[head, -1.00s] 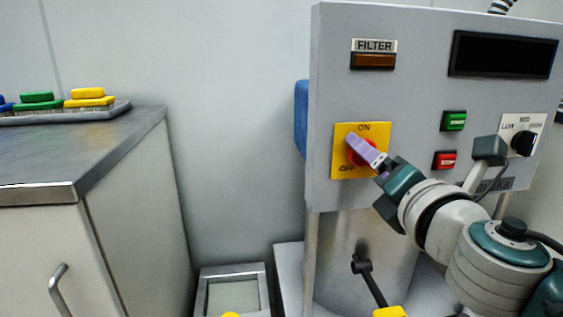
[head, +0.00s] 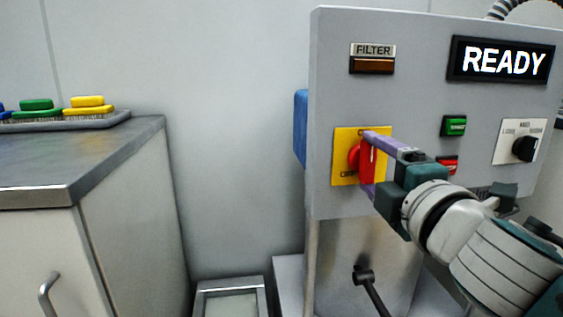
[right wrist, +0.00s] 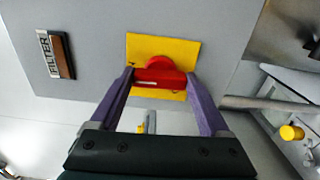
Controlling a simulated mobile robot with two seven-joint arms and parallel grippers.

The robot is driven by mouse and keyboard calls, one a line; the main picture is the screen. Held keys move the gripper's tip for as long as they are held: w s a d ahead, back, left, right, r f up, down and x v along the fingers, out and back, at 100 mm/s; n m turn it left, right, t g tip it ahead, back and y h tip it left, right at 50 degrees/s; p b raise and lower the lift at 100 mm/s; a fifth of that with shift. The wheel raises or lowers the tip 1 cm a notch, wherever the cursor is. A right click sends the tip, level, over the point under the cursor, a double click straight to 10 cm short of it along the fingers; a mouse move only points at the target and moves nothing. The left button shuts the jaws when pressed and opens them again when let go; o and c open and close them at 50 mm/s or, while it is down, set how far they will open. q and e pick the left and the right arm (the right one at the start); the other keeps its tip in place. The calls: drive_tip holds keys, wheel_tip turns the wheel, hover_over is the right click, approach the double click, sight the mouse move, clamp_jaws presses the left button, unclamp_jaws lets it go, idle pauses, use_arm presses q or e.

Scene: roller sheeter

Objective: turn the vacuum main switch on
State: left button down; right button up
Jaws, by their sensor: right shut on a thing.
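The vacuum main switch is a red rotary knob (head: 366,160) on a yellow plate (head: 344,173) on the grey control panel. In the head view the knob's handle stands upright. My right gripper (head: 372,163) has its purple fingers on either side of the handle, shut on it. The right wrist view also shows the red knob (right wrist: 160,72) between the fingertips, with the yellow plate (right wrist: 150,46) behind. The fingers hide most of the plate's lettering in the head view. The panel display (head: 500,61) reads READY. My left gripper is not in view.
The panel also carries a FILTER lamp (head: 372,65), a green button (head: 454,126), a red button (head: 448,164) and a black selector (head: 524,146). A counter (head: 80,160) with coloured brushes (head: 88,105) stands at left. The wall area between counter and panel is clear.

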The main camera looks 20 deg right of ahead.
drive_tip(key=shift+m, duration=0.3)
drive_tip(key=o, duration=1.2)
drive_tip(key=v, duration=1)
drive_tip(key=shift+d, duration=0.1)
